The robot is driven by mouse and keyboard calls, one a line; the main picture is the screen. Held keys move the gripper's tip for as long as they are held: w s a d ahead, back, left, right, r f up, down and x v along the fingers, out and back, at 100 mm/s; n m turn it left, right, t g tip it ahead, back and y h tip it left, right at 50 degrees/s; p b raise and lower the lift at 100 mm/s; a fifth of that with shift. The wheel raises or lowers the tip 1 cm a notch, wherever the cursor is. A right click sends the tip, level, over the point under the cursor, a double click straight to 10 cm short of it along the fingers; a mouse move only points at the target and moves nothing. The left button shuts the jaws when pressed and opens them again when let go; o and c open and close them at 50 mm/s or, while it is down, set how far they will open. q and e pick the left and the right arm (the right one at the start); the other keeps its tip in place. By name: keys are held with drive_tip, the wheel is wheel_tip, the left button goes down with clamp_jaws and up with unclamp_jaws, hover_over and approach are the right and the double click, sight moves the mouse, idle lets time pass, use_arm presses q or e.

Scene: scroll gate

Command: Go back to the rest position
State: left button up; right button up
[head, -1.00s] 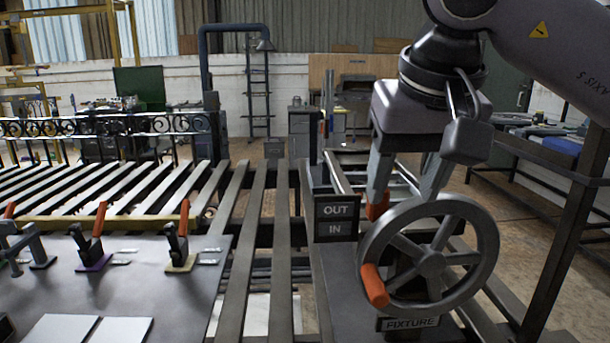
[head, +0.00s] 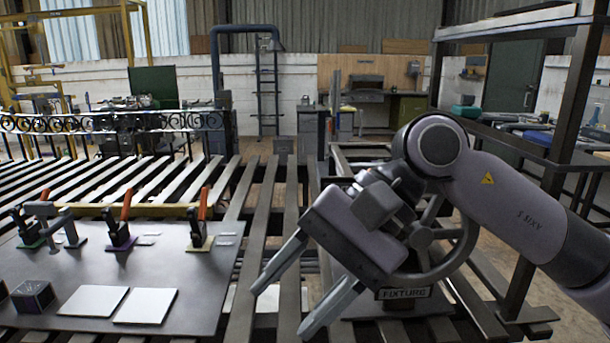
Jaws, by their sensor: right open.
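My right gripper (head: 283,298) is open and empty, its two fingers spread and pointing down and left over the slatted table. It is apart from the grey handwheel (head: 462,243), which stands behind my gripper and wrist and is partly hidden by them. A plate reading FIXTURE (head: 404,293) shows below the wheel. The OUT/IN sign and the wheel's orange handle are hidden behind my arm. My left gripper is not in view.
A grey plate (head: 190,262) at the left carries toggle clamps (head: 121,228) with orange handles, two pale tiles (head: 145,306) and a dark cube (head: 33,296). A scrollwork gate (head: 60,122) stands at the back left. A dark frame post (head: 548,160) rises at the right.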

drive_tip(key=s+a+r+m+g+y, duration=0.2)
drive_tip(key=a+m+g+y, duration=0.2)
drive_tip(key=m+y, duration=0.55)
drive_tip(key=w+d+f+m+t+y+p, duration=0.1)
drive_tip(key=w+d+f+m+t+y, duration=0.2)
drive_tip(key=m+t, duration=0.65)
drive_tip(key=w+d+f+m+t+y, duration=0.1)
drive_tip(key=w+d+m+t+y, duration=0.4)
drive_tip(key=m, duration=0.7)
drive_tip(key=w+d+f+m+t+h, duration=0.1)
drive_tip(key=d+f+m+t+h, duration=0.2)
drive_tip(key=f+m+t+h, duration=0.5)
drive_tip(key=w+d+f+m+t+h, duration=0.1)
drive_tip(key=d+f+m+t+h, duration=0.35)
drive_tip(key=m, duration=0.75)
drive_tip(key=s+d+f+m+g+h, duration=0.3)
drive_tip(key=s+f+m, duration=0.2)
drive_tip(key=f, duration=0.4)
drive_tip(key=s+d+f+m+g+h, duration=0.3)
drive_tip(key=s+f+m+h, duration=0.1)
drive_tip(key=f, duration=0.5)
drive_tip(key=s+d+f+m+g+h, duration=0.3)
drive_tip(key=s+f+m+h, duration=0.1)
drive_tip(key=s+f+m, duration=0.3)
wheel_tip(320, 180, down, 2)
drive_tip(key=shift+d+g+p, duration=0.3)
drive_tip(key=shift+g+p, duration=0.1)
drive_tip(key=shift+p, duration=0.05)
drive_tip(key=shift+s, duration=0.1)
